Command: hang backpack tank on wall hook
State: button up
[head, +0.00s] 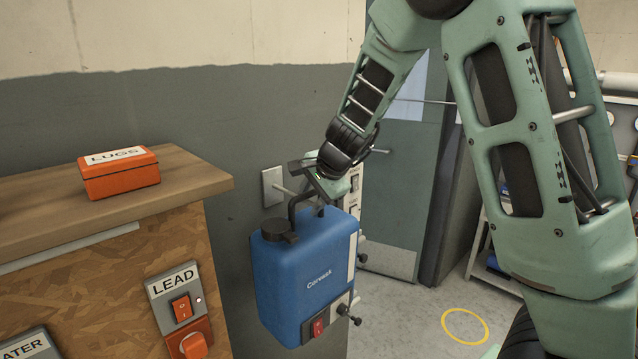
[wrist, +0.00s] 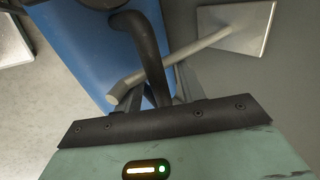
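The blue backpack tank (head: 305,270) hangs upright from my gripper (head: 318,190), with a black cap, a black top handle and a red switch. In the wrist view, the tank (wrist: 80,50) lies beyond the fingers, and my gripper (wrist: 158,100) is shut on its handle (wrist: 152,50). The wall hook is a pale peg on a square plate (head: 271,187) on the grey wall. In the wrist view, the peg (wrist: 190,52) runs from its plate (wrist: 236,28) across behind the handle, and its tip shows past it. I cannot tell whether the handle rests on the peg.
A wooden bench (head: 110,215) with an orange LUGS box (head: 118,172) stands close on the left. Its front carries a LEAD switch panel (head: 180,305). A grey door (head: 400,190) is behind. Open floor with a yellow ring (head: 465,326) lies to the right.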

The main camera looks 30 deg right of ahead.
jog(key=p+v, duration=0.3)
jog(key=v, duration=1.4)
jog(key=s+a+f+n+g+y+b, duration=0.1)
jog(key=s+a+f+n+g+b, duration=0.1)
jog(key=s+a+f+n+b, duration=0.5)
jog(key=s+a+f+n+g+b, duration=0.15)
jog(key=s+a+f+n, duration=0.3)
jog(key=a+f, duration=0.5)
jog(key=s+a+f+n+g+b, duration=0.1)
jog(key=s+a+f+n+b, duration=0.1)
jog(key=s+a+f+n, duration=0.2)
jog(key=s+a+f+n+g+h+b, duration=0.1)
jog(key=s+a+f+n+g+b, duration=0.1)
jog(key=s+a+f+n, duration=0.2)
jog(key=s+f+n, duration=0.2)
jog(key=s+n, duration=0.2)
jog(key=s, duration=0.2)
jog(key=shift+s+h+b, duration=0.3)
jog(key=shift+s+b, duration=0.05)
jog(key=shift+f, duration=0.1)
